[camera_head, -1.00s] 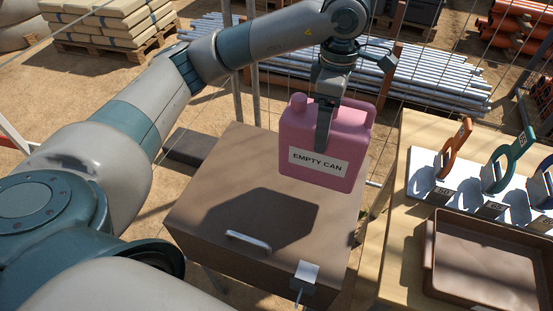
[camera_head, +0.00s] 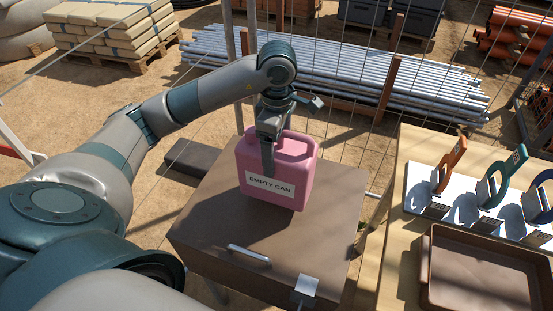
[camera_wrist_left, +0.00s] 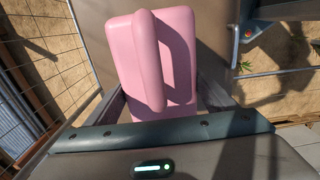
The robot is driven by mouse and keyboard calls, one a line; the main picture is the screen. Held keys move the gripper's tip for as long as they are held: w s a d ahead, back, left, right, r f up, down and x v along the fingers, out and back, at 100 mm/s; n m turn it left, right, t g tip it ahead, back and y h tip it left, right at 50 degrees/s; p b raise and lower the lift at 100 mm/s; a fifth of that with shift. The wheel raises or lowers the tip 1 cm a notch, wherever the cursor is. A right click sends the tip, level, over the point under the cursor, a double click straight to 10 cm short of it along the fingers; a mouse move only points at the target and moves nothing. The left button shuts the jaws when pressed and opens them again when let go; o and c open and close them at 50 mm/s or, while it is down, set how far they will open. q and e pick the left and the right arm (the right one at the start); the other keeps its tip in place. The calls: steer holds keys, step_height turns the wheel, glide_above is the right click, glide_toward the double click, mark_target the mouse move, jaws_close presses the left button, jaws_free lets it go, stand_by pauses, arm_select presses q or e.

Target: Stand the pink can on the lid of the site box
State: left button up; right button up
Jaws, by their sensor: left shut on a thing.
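The pink can (camera_head: 290,172), labelled EMPTY CAN, is upright over the brown lid of the site box (camera_head: 215,240). Its base is at or very near the lid; I cannot tell if it touches. My left gripper (camera_head: 268,165) is shut on the can from above, with one finger down its labelled face. The left wrist view shows the can (camera_wrist_left: 150,60) with its handle between the fingers, and the lid beyond. My right gripper is not in view.
A wooden table (camera_head: 385,260) on the right carries a brown tray (camera_head: 432,272) and a white rack (camera_head: 415,185) with coloured ring-shaped items. A wire fence and a stack of grey pipes (camera_head: 350,75) stand behind.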

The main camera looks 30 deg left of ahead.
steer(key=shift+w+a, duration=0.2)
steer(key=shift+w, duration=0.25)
arm_select(q)
steer(key=shift+f, duration=0.15)
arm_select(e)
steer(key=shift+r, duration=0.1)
arm_select(q)
step_height(320, 180, down, 4)
steer(key=shift+r+p, duration=0.1)
steer(key=shift+p, duration=0.75)
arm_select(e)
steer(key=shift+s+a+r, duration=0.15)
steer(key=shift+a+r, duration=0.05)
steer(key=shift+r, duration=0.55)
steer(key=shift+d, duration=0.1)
